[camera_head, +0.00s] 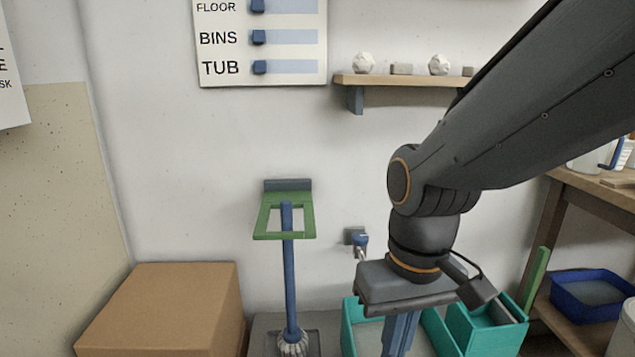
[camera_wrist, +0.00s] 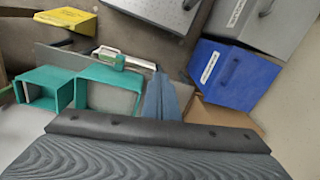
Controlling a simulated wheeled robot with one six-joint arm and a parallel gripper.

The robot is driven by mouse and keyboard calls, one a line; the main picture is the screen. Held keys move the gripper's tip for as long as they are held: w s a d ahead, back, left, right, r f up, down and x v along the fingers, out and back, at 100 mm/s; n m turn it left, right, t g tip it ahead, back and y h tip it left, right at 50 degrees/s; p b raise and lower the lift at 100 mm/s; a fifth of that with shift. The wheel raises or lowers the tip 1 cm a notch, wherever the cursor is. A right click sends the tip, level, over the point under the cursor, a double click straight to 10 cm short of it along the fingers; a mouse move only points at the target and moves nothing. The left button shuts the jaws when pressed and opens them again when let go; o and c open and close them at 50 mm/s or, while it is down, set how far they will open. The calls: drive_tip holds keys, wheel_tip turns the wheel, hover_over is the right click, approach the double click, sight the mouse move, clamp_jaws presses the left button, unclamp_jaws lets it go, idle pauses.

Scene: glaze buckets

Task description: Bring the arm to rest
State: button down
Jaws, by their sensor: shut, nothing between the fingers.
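My gripper (camera_head: 400,338) points down at the bottom of the head view, right of centre, with my arm reaching in from the upper right. Its blue-grey fingers are together with nothing between them. Their lower ends are cut off by the frame edge. In the wrist view the gripper (camera_wrist: 160,95) shows as blue-grey fingers at the centre. In the head view it stands in front of a teal tub (camera_head: 352,330), which it partly hides. I cannot tell how high it is above the tub. No object is held.
A cardboard box (camera_head: 165,305) stands at lower left. A blue-handled brush (camera_head: 290,270) stands upright at a green holder (camera_head: 262,222). A wall shelf (camera_head: 400,80) is behind my arm. A workbench (camera_head: 600,190) and blue bin (camera_head: 590,297) are right. The wrist view shows another blue bin (camera_wrist: 250,75).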

drive_tip(key=d+r+m+p, duration=0.2)
drive_tip(key=d+r+p, duration=0.6)
drive_tip(key=p, duration=0.7)
drive_tip(key=shift+d+r+m+h+p, duration=0.25)
drive_tip(key=shift+d+m+h+p, duration=0.05)
drive_tip(key=shift+d+p, duration=0.1)
drive_tip(key=shift+w, duration=0.1)
